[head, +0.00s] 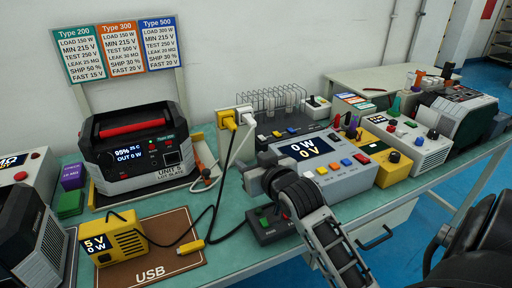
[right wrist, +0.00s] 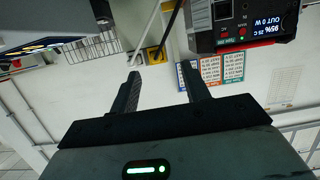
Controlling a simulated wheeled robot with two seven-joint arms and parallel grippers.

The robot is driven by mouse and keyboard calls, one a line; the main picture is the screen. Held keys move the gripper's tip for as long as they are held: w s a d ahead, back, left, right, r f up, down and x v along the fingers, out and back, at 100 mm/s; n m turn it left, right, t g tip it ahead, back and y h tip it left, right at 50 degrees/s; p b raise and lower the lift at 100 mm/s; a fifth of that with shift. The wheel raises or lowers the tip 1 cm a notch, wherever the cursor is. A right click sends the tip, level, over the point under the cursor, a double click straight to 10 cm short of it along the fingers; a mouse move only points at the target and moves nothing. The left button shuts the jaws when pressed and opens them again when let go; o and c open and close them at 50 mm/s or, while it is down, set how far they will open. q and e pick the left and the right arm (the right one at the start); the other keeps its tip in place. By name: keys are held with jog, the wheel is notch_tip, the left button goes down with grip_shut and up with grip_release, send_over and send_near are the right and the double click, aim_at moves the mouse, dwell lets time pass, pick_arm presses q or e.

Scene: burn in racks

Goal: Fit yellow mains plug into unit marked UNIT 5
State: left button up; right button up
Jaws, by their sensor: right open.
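The yellow mains plug (head: 228,120) sits at the wall socket plate, beside a white plug (head: 247,116); a dark cable hangs from it. In the right wrist view, the yellow plug (right wrist: 156,55) shows beyond my fingertips, apart from them. The black unit marked UNIT 5 (head: 135,150) stands left of the socket, with a red handle and a lit display; it also shows upside down in the right wrist view (right wrist: 240,25). My right gripper (head: 251,178) is open and empty, above the bench right of the unit; its spread fingers fill the right wrist view (right wrist: 163,82). My left gripper is not in view.
A yellow USB box (head: 126,243) with a yellow-ended lead lies on the brown mat (head: 180,263). A grey meter (head: 335,165) and a yellow box (head: 390,160) stand right of my gripper. Cables cross the bench between unit and gripper. A wire rack (head: 275,100) stands behind.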

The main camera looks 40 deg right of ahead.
aim_at(234, 128)
jog(key=shift+m+t, duration=0.3)
jog(key=shift+t, duration=0.3)
jog(key=r+x, duration=0.1)
jog(key=x, duration=0.4)
jog(key=d+r+x, duration=0.1)
jog(key=x, duration=0.5)
jog(key=d+r+x, duration=0.1)
jog(key=x, duration=0.5)
jog(key=shift+w+d+p, duration=0.1)
jog(key=shift+w+p, duration=0.05)
jog(key=shift+p, duration=0.2)
grip_shut()
